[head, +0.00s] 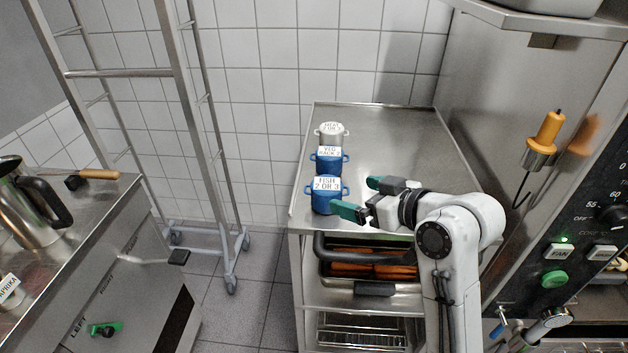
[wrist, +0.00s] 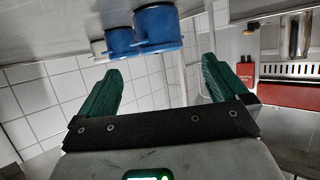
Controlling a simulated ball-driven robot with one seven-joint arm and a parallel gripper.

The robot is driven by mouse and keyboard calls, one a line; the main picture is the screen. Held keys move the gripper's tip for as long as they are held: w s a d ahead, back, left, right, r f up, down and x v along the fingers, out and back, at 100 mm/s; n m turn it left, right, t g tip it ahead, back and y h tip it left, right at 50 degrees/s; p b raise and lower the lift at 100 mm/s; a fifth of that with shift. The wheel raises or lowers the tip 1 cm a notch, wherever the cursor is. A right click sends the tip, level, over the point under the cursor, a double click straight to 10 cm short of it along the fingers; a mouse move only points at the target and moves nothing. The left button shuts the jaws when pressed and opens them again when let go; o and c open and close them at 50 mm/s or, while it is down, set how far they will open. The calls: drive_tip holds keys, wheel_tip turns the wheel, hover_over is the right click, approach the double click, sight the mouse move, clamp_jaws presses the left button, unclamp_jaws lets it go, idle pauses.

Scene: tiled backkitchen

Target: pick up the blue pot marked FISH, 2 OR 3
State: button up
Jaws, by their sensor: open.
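The blue pot marked FISH, 2 OR 3 (head: 326,197) stands upright near the front left corner of the steel counter top (head: 400,150). Its white label faces up and it has a small handle on each side. My gripper (head: 362,198) has green fingers, is open and empty, and is just to the right of this pot. One finger is close to the pot's right front side; I cannot tell whether they touch. In the wrist view the pots hang inverted at the top, the nearest blue one (wrist: 158,27) above and between the fingers (wrist: 160,85).
A blue pot marked VEG (head: 329,160) stands just behind the FISH pot, and a grey pot marked MEAT (head: 331,133) behind that. The counter is bare to their right. An oven with an orange-handled probe (head: 547,132) stands at right, a wheeled rack (head: 190,120) at left.

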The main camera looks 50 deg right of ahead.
sight(322, 185)
drive_tip(key=x, duration=0.5)
drive_tip(key=shift+w+d, duration=0.15)
drive_tip(key=shift+w, duration=0.15)
drive_tip(key=shift+x, duration=3.1)
drive_tip(key=c, duration=1.2)
